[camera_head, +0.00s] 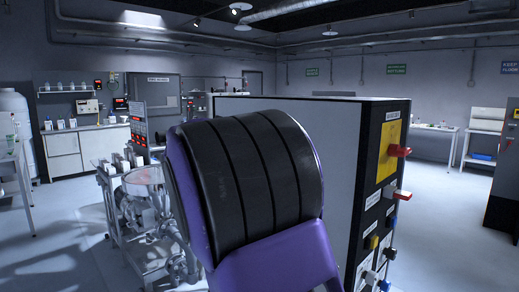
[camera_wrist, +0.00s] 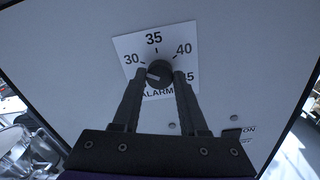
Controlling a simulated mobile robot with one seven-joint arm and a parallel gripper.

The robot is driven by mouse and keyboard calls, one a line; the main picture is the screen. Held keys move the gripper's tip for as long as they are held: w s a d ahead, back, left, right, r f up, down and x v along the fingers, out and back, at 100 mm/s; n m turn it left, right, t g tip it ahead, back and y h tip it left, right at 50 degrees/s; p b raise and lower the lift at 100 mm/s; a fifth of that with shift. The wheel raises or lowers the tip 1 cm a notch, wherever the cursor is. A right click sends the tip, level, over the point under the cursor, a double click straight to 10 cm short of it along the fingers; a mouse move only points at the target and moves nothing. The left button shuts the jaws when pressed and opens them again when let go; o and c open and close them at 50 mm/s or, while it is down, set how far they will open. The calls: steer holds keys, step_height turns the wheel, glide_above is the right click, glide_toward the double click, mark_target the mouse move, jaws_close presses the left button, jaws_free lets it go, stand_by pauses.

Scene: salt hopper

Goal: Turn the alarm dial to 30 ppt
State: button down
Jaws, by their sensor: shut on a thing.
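The alarm dial (camera_wrist: 159,71) is a small dark round knob on a white scale plate (camera_wrist: 128,42) marked 30, 35, 40 and 45, with "ALARM" below. My gripper (camera_wrist: 160,76) is shut on the knob, one dark finger at its left and one at its right. A pale pointer mark shows on the knob's left side, pointing roughly left, toward or slightly below the 30 mark; its exact reading is hard to tell. The right finger partly covers the 45. In the head view my purple and black arm hides the gripper, and the dial is not visible.
In the head view, a white cabinet (camera_head: 335,130) with a dark side carrying red handles (camera_head: 399,151) stands behind my arm. Glass and metal equipment (camera_head: 145,205) stands left; floor is open at right.

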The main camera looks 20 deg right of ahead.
stand_by(0.5)
steer(key=shift+c, duration=2.2)
jaws_free()
steer(key=v, duration=1.7)
steer(key=shift+s+a, duration=0.15)
